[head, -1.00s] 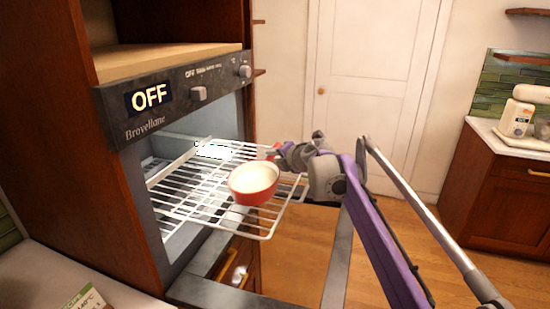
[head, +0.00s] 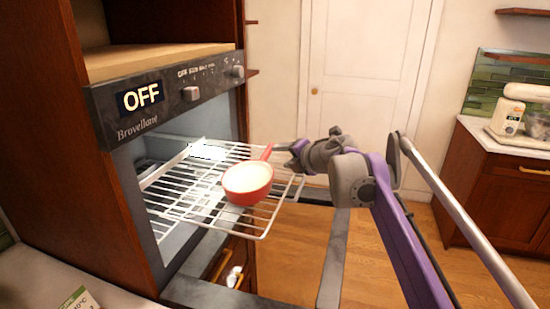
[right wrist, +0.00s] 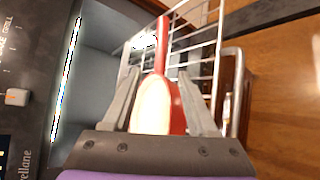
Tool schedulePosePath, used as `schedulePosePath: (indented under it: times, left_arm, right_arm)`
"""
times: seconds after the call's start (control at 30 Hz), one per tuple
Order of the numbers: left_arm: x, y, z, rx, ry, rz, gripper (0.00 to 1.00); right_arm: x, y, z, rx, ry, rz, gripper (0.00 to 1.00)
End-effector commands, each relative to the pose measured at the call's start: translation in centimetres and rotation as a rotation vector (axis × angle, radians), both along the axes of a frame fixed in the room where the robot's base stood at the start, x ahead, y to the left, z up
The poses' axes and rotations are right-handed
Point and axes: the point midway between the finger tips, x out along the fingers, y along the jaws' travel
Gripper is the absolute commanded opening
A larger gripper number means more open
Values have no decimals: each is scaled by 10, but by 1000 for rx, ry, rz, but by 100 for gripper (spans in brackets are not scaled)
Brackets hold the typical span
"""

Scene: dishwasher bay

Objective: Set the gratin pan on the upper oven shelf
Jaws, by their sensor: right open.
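The gratin pan (head: 248,181) is a small round red pan with a pale inside and a red handle. It stands upright on the white wire shelf (head: 262,233), which is pulled partway out of the oven. Its handle points toward the back. My right gripper (head: 284,148) is open, just right of the handle and apart from it in the head view. In the right wrist view the pan (right wrist: 158,108) shows between the two spread fingers (right wrist: 160,100), with the handle pointing away. My left gripper is not in view.
The oven's control panel (head: 165,97) reads OFF. The oven door (head: 334,262) is folded down below the shelf. A wooden board (head: 150,61) lies above the oven. A counter with a mixer (head: 508,115) stands at far right. The floor between is clear.

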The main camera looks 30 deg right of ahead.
Motion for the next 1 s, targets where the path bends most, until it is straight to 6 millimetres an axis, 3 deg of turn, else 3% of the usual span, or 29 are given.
schedulePosePath:
  times: [0.1,0.27,1.0]
  left_arm:
    - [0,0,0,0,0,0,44]
    - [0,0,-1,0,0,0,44]
    - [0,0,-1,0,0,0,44]
  right_arm:
    - [-16,0,7,-1,0,-1,59]
    - [-26,0,11,0,0,0,59]
    - [-26,1,12,0,0,1,59]
